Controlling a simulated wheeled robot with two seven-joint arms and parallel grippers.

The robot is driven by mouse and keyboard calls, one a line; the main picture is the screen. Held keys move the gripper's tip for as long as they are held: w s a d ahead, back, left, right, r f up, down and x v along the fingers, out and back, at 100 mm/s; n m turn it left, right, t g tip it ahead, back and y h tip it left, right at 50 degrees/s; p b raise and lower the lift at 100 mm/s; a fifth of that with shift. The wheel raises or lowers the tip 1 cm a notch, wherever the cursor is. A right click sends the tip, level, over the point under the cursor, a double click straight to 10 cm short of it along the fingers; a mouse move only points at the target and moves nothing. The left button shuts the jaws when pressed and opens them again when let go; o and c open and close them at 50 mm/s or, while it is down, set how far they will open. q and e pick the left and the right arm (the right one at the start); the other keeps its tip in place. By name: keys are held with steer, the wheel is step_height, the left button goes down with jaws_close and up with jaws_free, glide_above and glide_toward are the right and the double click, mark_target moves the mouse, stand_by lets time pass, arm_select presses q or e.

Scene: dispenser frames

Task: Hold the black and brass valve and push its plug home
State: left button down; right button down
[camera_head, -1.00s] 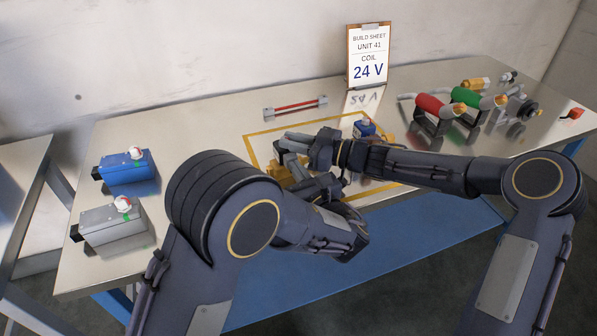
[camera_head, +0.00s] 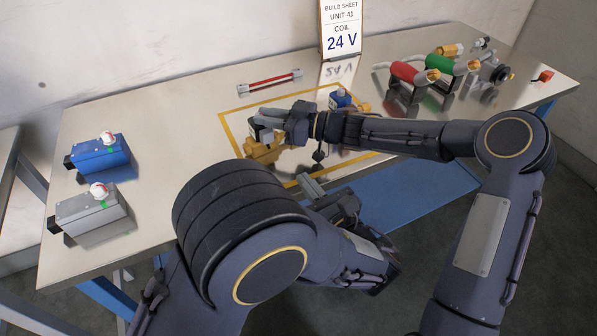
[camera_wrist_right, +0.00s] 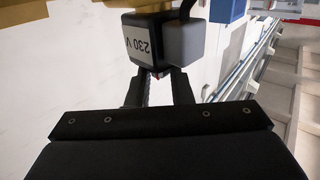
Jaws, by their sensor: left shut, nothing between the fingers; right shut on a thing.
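The black and brass valve stands at the left of the yellow-outlined area, with its brass body (camera_head: 264,152) showing below my right gripper (camera_head: 264,124). In the right wrist view its black coil (camera_wrist_right: 144,55) carries a "230 V" label, with a grey block (camera_wrist_right: 186,42), perhaps the plug, close against it. Whether that block is fully seated I cannot tell. My right gripper is shut on the valve; its fingers (camera_wrist_right: 160,85) show below the coil, contact partly hidden. My left gripper (camera_head: 311,188) is shut and empty, apart from the valve, nearer the table's front edge.
A blue and brass valve (camera_head: 341,99) stands behind my right forearm. A build sheet (camera_head: 341,28) reads 24 V. Blue (camera_head: 97,153) and grey (camera_head: 93,213) boxes stand left. Red (camera_head: 407,73) and green (camera_head: 441,64) parts stand right.

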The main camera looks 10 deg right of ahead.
stand_by(0.3)
steer(key=c, duration=1.2)
jaws_free()
steer(key=shift+d, duration=0.15)
